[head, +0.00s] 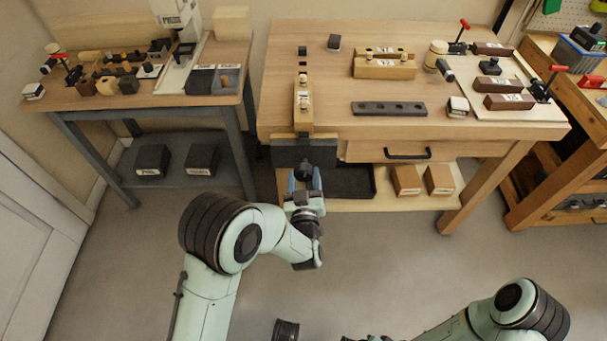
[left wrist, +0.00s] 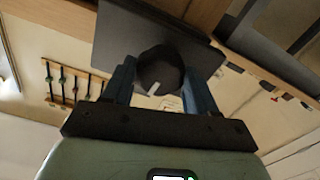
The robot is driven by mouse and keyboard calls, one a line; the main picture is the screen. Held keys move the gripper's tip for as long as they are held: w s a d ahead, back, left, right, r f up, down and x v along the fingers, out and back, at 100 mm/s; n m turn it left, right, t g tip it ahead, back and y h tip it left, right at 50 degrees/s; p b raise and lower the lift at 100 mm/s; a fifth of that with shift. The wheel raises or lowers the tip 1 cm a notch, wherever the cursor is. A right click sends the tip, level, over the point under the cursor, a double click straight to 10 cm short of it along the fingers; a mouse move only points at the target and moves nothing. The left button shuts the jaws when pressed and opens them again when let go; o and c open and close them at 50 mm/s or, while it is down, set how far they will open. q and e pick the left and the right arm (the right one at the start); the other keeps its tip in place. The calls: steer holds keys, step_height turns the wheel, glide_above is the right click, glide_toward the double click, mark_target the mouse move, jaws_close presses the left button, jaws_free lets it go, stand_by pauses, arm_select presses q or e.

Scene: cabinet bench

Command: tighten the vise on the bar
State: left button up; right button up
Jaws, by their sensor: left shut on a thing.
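The dark vise (head: 303,153) is mounted on the front edge of the wooden bench. My left gripper (head: 304,183) is in front of it, with its blue fingers pointing at the vise. In the left wrist view the fingers stand on both sides of a dark round knob (left wrist: 160,68) with a white mark, in front of the vise's dark plate (left wrist: 112,40). They are shut on this knob. A dark bar with holes (head: 389,108) lies on the bench top. A light wooden piece (head: 303,98) lies behind the vise; whether the jaws touch it cannot be told.
A drawer with a black handle (head: 407,153) is right of the vise. A dark tray (head: 348,181) and wooden blocks (head: 406,180) are on the shelf below. Wooden blocks (head: 384,68) and red-handled clamps (head: 463,30) stand on the bench.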

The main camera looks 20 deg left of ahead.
arm_select(q)
steer(key=shift+m+p, duration=0.55)
steer(key=shift+m, duration=0.75)
steer(key=shift+m+p, duration=0.65)
steer(key=shift+m, duration=0.45)
steer(key=shift+m+p, duration=0.4)
steer(key=shift+m, duration=0.5)
